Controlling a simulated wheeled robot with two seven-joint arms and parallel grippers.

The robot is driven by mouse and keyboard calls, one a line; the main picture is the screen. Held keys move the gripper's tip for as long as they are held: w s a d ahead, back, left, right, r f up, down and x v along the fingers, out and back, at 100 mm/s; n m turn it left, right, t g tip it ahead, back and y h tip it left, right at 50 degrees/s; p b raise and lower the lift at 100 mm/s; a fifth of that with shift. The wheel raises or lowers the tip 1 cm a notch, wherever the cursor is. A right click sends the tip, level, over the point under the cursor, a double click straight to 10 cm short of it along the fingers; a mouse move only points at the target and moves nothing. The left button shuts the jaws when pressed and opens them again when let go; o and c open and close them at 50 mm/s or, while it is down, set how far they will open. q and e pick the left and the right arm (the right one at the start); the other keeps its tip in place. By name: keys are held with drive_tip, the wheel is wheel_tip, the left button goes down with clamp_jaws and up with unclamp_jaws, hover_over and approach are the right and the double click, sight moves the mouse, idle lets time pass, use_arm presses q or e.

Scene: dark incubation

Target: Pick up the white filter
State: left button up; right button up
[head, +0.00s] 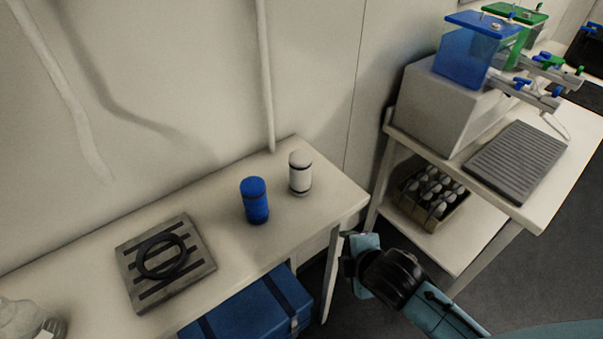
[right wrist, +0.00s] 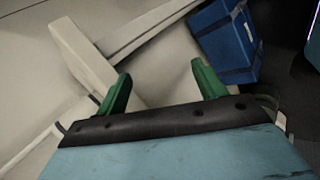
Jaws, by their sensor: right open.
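The white filter (head: 300,173) is a small white cylinder with a domed top and a dark band. It stands upright on the white table near its right end in the head view. My right gripper (head: 346,255) is low, beside the table's right front corner, apart from the filter. In the right wrist view, its green fingers (right wrist: 160,88) are spread with nothing between them. The filter does not show in the right wrist view. My left gripper is not in view.
A blue cylinder (head: 255,201) stands just left of the filter. A slatted grey plate with a black ring (head: 161,254) lies further left. A blue box (head: 256,310) sits below the table (head: 226,240). A second table (head: 536,211) with equipment stands at right.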

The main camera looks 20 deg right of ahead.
wheel_tip(320, 180, up, 8)
drive_tip(key=w+a+n+t, duration=0.2)
drive_tip(key=w+n, duration=0.1)
drive_tip(key=n, duration=0.5)
drive_tip(key=n+t+y, duration=0.2)
drive_tip(key=n+t, duration=0.1)
drive_tip(key=n, duration=0.9)
approach(304, 178)
drive_tip(key=shift+w+d+f, duration=0.1)
drive_tip(key=shift+d+f, duration=0.25)
drive_tip(key=shift+f, duration=0.3)
drive_tip(key=shift+w+a+r+n+y, duration=0.1)
drive_tip(key=shift+w+r+n+y, duration=0.1)
drive_tip(key=shift+n, duration=0.25)
drive_tip(key=shift+w+a+r+n+y, duration=0.1)
drive_tip(key=shift+n+y, duration=0.1)
drive_tip(key=shift+n, duration=0.25)
drive_tip(key=x, duration=0.7)
drive_tip(key=shift+w, duration=0.2)
drive_tip(key=shift+d+x, duration=0.2)
drive_tip(key=shift+x, duration=2.7)
drive_tip(key=c, duration=1.1)
drive_tip(key=shift+r, duration=0.15)
